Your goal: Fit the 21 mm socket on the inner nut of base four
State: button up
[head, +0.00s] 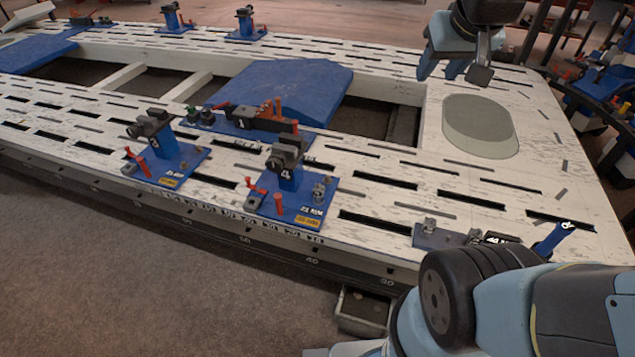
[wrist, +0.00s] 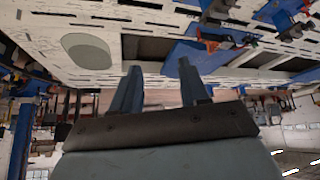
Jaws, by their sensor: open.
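Base four (head: 288,205) is a blue plate with a grey clamp on a post marked 4, on the near side of the white slotted frame in the head view. A grey nut-like piece (head: 319,190) stands at its right edge. Printing near there reads about 21 MM, above a yellow label. I cannot tell which nut is the inner one. A dark tray (head: 424,240) at the near right holds small grey pieces (head: 430,225); I cannot tell whether one is the 21 mm socket. My gripper (head: 455,74) is open and empty above the frame's far right; its two fingers show in the wrist view (wrist: 160,68).
Base three (head: 180,168) stands left of base four. A blue plate with dark and orange parts (head: 262,120) lies behind them. A blue sloped panel (head: 285,88) spans the opening. A grey oval (head: 480,126) lies on clear frame at right. A blue handle (head: 555,238) stands near the tray.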

jog(key=w+f+t, duration=0.1)
jog(key=w+f, duration=0.2)
jog(key=w, duration=0.5)
jog(key=w+f+n+t, duration=0.1)
jog(key=w+f, duration=0.2)
jog(key=w, duration=0.6)
jog(key=w+f+t, duration=0.1)
jog(key=w+f, duration=0.2)
jog(key=w, duration=0.5)
jog(key=w+a+f+n+t+y, duration=0.2)
jog(key=w+a+f+t, duration=0.15)
jog(key=w+f, duration=1.1)
jog(key=n+t+y, duration=0.2)
jog(key=n+y, duration=0.2)
jog(key=y, duration=0.4)
send_near(320, 186)
jog(key=x, duration=1.1)
jog(key=shift+c, duration=0.2)
grip_shut()
